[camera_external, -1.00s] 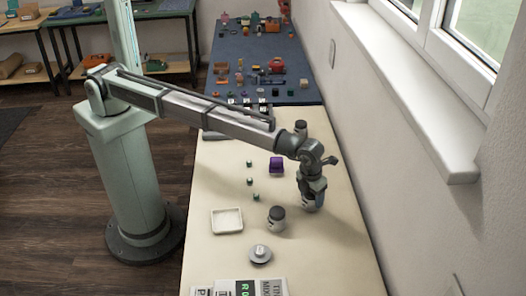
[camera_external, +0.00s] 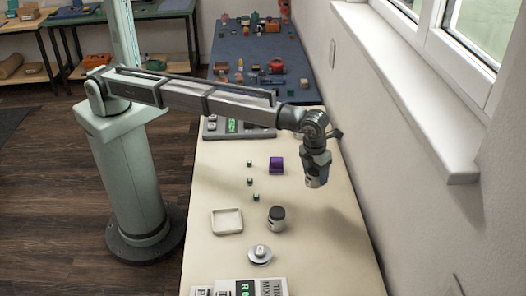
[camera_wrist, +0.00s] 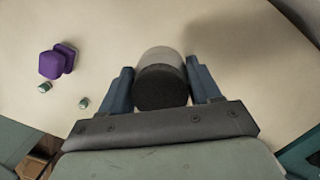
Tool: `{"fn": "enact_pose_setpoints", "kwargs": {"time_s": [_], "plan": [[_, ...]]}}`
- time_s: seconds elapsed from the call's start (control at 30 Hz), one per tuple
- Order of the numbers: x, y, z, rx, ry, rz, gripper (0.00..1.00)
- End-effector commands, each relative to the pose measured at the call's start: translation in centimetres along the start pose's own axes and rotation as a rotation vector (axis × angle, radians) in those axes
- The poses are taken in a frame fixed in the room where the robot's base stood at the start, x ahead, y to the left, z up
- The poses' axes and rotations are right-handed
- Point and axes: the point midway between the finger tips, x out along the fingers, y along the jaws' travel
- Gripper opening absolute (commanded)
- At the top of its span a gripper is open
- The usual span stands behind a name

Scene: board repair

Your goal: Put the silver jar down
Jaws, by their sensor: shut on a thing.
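A silver-grey jar with a black lid (camera_wrist: 162,85) is between the two blue fingers of my gripper (camera_wrist: 162,88) in the wrist view. My gripper is shut on it. In the external view my gripper (camera_external: 316,176) hangs over the right side of the cream table (camera_external: 225,185), and the held jar (camera_external: 314,183) shows only in part at the fingertips. The jar appears to be above the tabletop, with a shadow to its right.
Another dark-lidded grey jar (camera_external: 276,220) stands near a white square tray (camera_external: 227,221) and a round grey scale (camera_external: 260,255). A purple block (camera_external: 276,166) and several small green pieces (camera_external: 249,182) lie farther back. The table's right side is largely clear.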

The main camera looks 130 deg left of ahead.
Motion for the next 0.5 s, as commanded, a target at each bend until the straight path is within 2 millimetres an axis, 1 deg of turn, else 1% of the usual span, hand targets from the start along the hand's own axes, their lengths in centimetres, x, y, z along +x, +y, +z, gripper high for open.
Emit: {"fn": "enact_pose_setpoints", "kwargs": {"time_s": [0.17,0.2,0.27,0.3,0.37,0.4,0.47,0.5], "plan": [[0.2,1.9,4.6,-0.053,-0.001,0.008,0.27],[0.4,2.5,6.0,-0.07,-0.001,0.01,0.27],[0.6,3.8,8.2,-0.097,-0.001,0.013,0.27],[0.8,4.8,9.6,-0.116,-0.002,0.015,0.27],[1.0,6.5,11.6,-0.144,-0.002,0.018,0.27],[1.2,7.6,12.9,-0.162,-0.003,0.019,0.27],[1.4,9.4,14.6,-0.188,-0.003,0.022,0.27],[1.5,10.7,15.6,-0.205,-0.003,0.023,0.27]]}}
